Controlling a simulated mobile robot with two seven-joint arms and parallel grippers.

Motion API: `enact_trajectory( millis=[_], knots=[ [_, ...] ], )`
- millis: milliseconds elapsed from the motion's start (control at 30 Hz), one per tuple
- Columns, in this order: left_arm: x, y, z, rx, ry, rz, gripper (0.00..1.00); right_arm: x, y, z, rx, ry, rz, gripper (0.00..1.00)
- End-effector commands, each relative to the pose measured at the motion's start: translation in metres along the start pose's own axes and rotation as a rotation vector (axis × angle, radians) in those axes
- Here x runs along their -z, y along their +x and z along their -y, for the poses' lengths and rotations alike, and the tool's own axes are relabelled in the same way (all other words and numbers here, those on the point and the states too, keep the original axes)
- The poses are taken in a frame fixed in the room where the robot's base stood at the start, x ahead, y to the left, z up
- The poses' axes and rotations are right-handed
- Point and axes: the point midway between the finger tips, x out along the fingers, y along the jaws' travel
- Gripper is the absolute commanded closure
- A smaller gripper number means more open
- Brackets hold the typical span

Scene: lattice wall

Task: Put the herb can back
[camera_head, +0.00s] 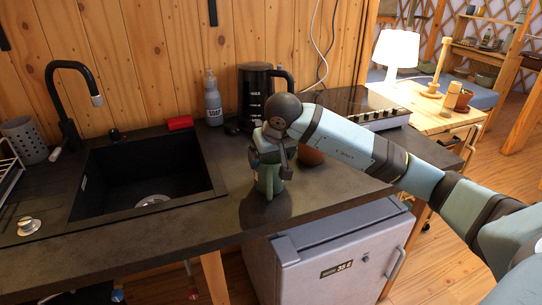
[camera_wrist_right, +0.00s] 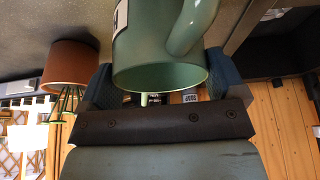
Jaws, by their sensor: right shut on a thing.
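A green can with a handle (camera_head: 268,181) is over the dark counter, right of the sink. In the right wrist view the green can (camera_wrist_right: 160,45) fills the top middle, its handle to the right and part of a pale label at the left edge. My right gripper (camera_head: 270,150) is shut on this can, with a finger on each side of it in the wrist view. I see no herbs in it. Whether its base touches the counter is unclear; a dark patch lies just below it. My left gripper is out of view.
A terracotta pot (camera_head: 311,155) stands just right of the can, partly behind my arm. A black kettle (camera_head: 256,92) and a grey bottle (camera_head: 212,98) stand at the wall. The sink (camera_head: 150,178) is left; a fridge (camera_head: 335,255) is below. The counter front is clear.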

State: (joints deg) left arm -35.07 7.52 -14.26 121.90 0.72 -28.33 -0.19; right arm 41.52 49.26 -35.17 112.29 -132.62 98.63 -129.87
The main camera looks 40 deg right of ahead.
Motion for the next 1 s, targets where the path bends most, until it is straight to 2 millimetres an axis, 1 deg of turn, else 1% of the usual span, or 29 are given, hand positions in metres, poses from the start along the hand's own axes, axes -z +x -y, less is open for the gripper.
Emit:
enact_trajectory(
  millis=[33,67,100,333,400,467,567,800,900,1000],
  knots=[
    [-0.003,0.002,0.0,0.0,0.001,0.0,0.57,-0.001,0.003,0.0,0.0,0.0,-0.001,0.37],
    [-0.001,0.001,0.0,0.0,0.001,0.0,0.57,-0.001,0.002,0.0,0.0,0.0,0.0,0.04],
    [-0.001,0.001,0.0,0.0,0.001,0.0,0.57,-0.001,0.002,0.0,0.0,0.0,0.0,0.0],
    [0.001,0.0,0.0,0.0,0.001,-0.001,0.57,0.0,0.0,0.0,0.0,0.0,0.0,0.0],
    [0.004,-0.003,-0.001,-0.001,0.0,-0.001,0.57,0.002,-0.004,0.0,0.0,0.0,0.0,0.0],
    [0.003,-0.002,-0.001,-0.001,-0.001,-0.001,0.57,0.002,-0.011,0.0,0.0,0.0,-0.002,0.0],
    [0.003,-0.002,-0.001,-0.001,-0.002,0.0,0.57,0.002,-0.028,-0.001,-0.001,-0.001,-0.004,0.0],
    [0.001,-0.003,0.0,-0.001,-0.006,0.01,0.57,0.002,-0.081,0.0,0.0,0.0,-0.004,0.0],
    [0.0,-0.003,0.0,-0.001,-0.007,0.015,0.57,0.002,-0.099,0.0,-0.001,0.0,-0.003,0.0],
    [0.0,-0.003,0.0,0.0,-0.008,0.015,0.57,0.002,-0.111,0.0,-0.001,0.0,-0.002,0.0]
  ],
)
